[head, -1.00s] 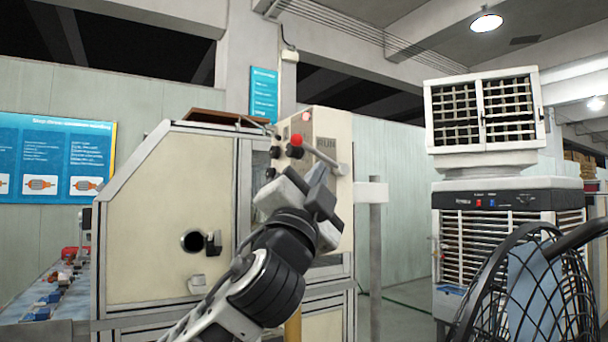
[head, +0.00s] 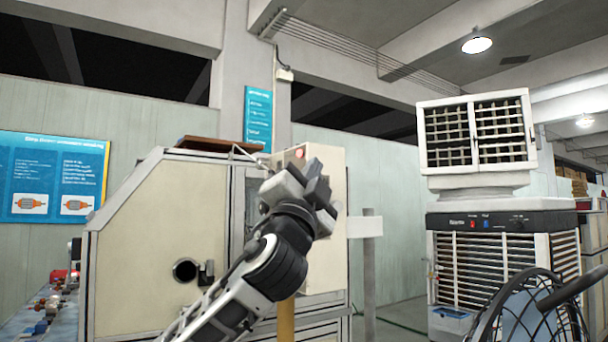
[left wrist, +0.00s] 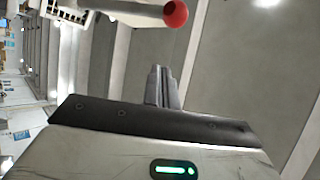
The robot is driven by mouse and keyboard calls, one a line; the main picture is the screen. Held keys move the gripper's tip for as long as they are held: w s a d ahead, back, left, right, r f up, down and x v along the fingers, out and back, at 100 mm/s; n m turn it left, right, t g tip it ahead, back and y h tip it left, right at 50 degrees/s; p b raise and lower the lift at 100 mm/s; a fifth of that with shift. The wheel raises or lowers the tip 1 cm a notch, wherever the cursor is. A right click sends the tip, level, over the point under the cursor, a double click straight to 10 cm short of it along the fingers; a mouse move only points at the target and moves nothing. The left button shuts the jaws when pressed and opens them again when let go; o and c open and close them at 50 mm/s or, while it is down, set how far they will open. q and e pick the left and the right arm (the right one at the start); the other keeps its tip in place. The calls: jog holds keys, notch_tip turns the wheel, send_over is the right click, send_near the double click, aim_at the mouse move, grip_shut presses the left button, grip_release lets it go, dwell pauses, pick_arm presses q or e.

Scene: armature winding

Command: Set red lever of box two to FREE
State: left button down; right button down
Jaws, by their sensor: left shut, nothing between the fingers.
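The cream control box (head: 327,240) is mounted on the right side of the cream machine. In the left wrist view the lever (left wrist: 130,7) shows as a pale rod with a red ball knob (left wrist: 175,13) at the top edge, beyond the fingertips. My left gripper also shows there (left wrist: 162,75), its fingers shut and empty, apart from the knob in the picture. The lever's setting cannot be read. My right gripper is not in view.
The machine cabinet (head: 150,220) stands to the left, a grey post (head: 369,260) just right of the box. A white air cooler (head: 480,140) and a black fan cage (head: 535,310) are at right.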

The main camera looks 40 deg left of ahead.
pick_arm(q)
jog(key=a, duration=0.3)
jog(key=shift+w+a+f, duration=0.2)
jog(key=shift+a+f, duration=0.2)
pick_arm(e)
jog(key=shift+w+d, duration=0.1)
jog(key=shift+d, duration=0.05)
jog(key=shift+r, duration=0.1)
pick_arm(q)
jog(key=f+n+y+b, duration=0.1)
jog(key=b, duration=0.1)
jog(key=shift+s+b, duration=0.1)
jog(key=shift+b, duration=0.25)
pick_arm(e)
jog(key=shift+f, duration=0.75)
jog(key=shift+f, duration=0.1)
